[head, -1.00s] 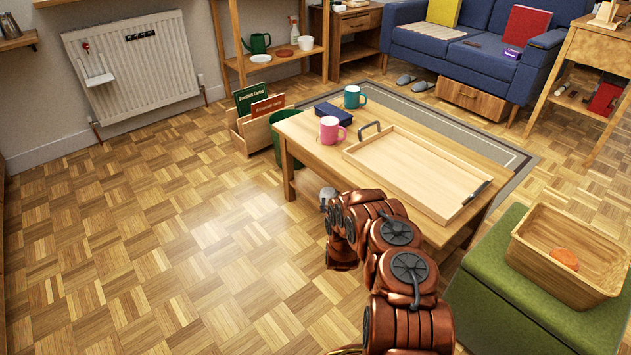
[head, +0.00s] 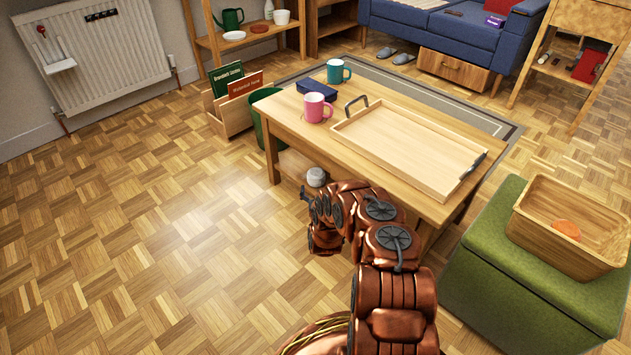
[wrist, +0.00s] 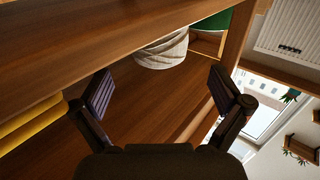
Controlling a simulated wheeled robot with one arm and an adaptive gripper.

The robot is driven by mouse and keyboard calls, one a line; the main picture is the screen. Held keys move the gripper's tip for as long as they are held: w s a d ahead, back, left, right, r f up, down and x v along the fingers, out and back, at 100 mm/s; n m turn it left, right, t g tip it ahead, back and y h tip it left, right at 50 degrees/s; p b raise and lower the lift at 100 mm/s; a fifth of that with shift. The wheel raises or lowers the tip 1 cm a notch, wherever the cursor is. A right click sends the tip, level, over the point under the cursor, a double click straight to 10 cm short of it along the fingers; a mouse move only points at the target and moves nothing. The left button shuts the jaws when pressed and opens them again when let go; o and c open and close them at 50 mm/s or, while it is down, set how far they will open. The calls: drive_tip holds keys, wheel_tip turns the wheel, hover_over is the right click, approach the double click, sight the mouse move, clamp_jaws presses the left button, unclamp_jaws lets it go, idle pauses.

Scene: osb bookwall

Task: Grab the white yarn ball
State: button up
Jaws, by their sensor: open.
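The white yarn ball (wrist: 163,50) rests on the wooden lower shelf (wrist: 140,105) of the coffee table. Its upper part is cut off by the tabletop's edge in the wrist view. In the head view the yarn ball (head: 316,177) shows small and greyish, just beyond the end of my arm. My gripper (wrist: 165,90) is open and empty, its two fingers spread either side of the ball's direction. The ball lies ahead of the fingertips, apart from them.
The coffee table (head: 290,112) top is close above the shelf. It carries a wooden tray (head: 400,150), a pink mug (head: 315,108), a teal mug (head: 337,72) and a dark blue case (head: 312,86). A green bin (head: 262,135) stands at its left end. Floor (head: 130,240) at left is clear.

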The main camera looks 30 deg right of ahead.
sight(316, 175)
drive_tip(key=shift+x, duration=1.05)
drive_tip(key=shift+b+x, duration=1.4)
drive_tip(key=shift+x, duration=0.95)
drive_tip(key=shift+w+d+r, duration=0.2)
drive_tip(key=shift+w, duration=0.05)
drive_tip(key=c, duration=1.1)
